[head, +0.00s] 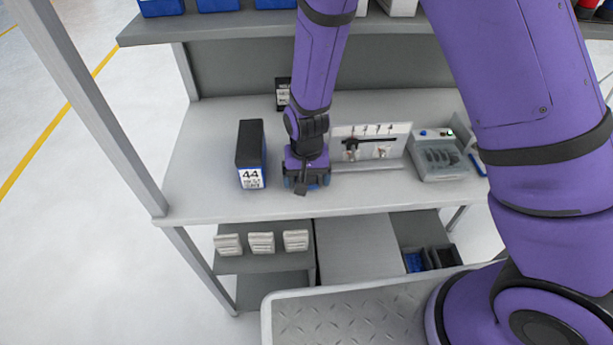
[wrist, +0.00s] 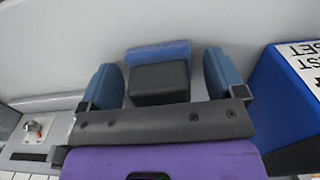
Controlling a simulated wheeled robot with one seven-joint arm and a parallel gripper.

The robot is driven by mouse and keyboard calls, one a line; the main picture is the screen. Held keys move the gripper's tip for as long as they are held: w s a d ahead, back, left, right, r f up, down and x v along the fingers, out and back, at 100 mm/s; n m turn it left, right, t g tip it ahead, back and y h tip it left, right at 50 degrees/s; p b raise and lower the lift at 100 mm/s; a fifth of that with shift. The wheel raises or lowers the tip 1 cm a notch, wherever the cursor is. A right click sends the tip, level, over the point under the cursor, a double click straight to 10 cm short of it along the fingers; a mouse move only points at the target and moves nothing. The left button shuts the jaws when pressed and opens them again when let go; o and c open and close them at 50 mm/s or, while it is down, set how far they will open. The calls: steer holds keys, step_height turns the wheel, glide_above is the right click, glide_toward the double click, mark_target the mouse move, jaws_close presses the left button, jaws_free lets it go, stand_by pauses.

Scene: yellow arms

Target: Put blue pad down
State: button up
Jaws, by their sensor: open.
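The blue pad (wrist: 160,54) shows in the wrist view as a blue strip between and just past my fingertips, with a dark block (wrist: 158,84) against it. I cannot tell whether the block is part of the pad. My gripper (wrist: 163,78) is open, with one blue fingertip on either side of the block and a gap visible at each side. In the head view my gripper (head: 306,181) points down, low over the grey bench top (head: 205,150). The pad cannot be made out there; my gripper hides that spot.
A black and blue box (head: 250,155) marked 44 stands close left of my gripper; its blue side (wrist: 285,95) is at the right in the wrist view. A tool board (head: 370,147) and grey tray (head: 440,155) stand to the right. The bench's left end is clear.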

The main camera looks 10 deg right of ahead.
steer(key=shift+f, duration=0.1)
step_height(320, 180, up, 11)
steer(key=shift+d+f, duration=0.1)
steer(key=shift+d, duration=0.05)
steer(key=shift+d+r, duration=0.2)
steer(key=shift+r, duration=0.15)
steer(key=s+d+r+t+y, duration=0.1)
steer(key=s+d+r, duration=0.1)
steer(key=d+r, duration=0.6)
steer(key=s+d+r+t+y, duration=0.15)
steer(key=d+r, duration=0.35)
steer(key=r, duration=0.5)
steer(key=s+d+r+t+h, duration=0.1)
steer(key=s+d+r, duration=0.3)
steer(key=s, duration=0.3)
steer(key=s+d+r+t+h, duration=0.1)
steer(key=s+d+r, duration=0.4)
steer(key=s, duration=0.3)
steer(key=shift+d+r+t, duration=0.25)
steer(key=shift+d+t, duration=0.1)
steer(key=shift+d, duration=0.5)
steer(key=shift+h, duration=0.25)
